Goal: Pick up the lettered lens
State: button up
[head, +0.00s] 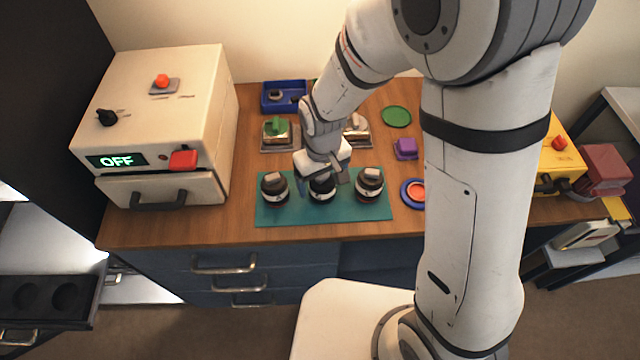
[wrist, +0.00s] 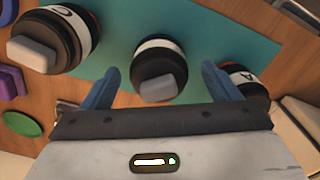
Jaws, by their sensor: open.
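Three dark lenses with white bands and grey blocks on top stand in a row on a teal mat (head: 300,216): a left lens (head: 275,190), a middle lens (head: 322,190) and a right lens (head: 370,187). In the wrist view the lens at the left (wrist: 60,38) bears a letter like C or O, and the lens at the right (wrist: 245,80), partly hidden by a finger, bears an A. The middle lens (wrist: 158,68) shows no readable letter. My gripper (head: 322,176) is open over the middle lens, whose top shows between the two fingers (wrist: 160,82). I see no grip on it.
A white machine reading OFF (head: 150,135) stands at the left. A blue tray (head: 283,97), a green disc (head: 397,117), a purple block (head: 405,149) and a blue-rimmed red disc (head: 413,192) lie around the mat. The neighbouring lenses stand close on both sides.

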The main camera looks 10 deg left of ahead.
jog(key=shift+f, duration=1.05)
jog(key=shift+c, duration=0.5)
jog(key=c, duration=1)
